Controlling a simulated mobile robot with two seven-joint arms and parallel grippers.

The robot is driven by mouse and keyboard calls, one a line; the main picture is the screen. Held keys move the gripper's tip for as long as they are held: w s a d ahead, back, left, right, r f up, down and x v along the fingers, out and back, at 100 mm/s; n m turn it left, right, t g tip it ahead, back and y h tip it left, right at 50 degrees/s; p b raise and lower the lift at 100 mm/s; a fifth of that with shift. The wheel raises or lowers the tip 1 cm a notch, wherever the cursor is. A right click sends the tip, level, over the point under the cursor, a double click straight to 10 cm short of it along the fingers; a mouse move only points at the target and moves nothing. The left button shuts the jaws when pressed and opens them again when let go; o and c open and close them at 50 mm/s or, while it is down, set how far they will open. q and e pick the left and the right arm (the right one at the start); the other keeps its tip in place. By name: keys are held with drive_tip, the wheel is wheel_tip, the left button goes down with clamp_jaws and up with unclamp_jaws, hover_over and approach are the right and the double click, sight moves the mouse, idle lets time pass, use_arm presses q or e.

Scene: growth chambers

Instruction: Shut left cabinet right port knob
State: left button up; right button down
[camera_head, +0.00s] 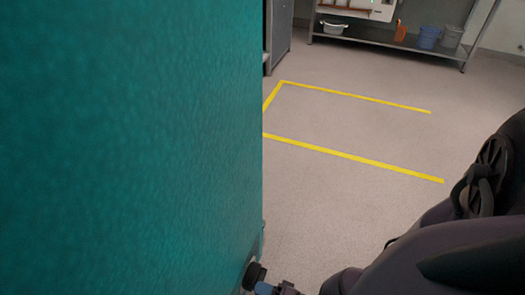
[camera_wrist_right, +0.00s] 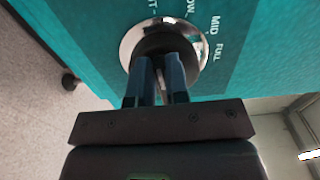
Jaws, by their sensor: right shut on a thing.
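The teal cabinet (camera_head: 130,140) fills the left of the head view, and its side face also shows in the wrist view (camera_wrist_right: 90,35). A dark port knob (camera_head: 255,272) sticks out low on its side face. In the right wrist view the knob (camera_wrist_right: 160,42) sits on a shiny round plate (camera_wrist_right: 128,45), with the white words "MID" and "FULL" beside it. My right gripper (camera_wrist_right: 160,65) is shut on the knob, its two blue-grey fingers hiding part of it. In the head view, my right gripper (camera_head: 275,289) is at the bottom edge. My left gripper is not in view.
The grey floor right of the cabinet is open, marked with yellow tape lines (camera_head: 350,155).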

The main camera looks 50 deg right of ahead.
drive_tip(key=c, duration=1.1)
unclamp_jaws()
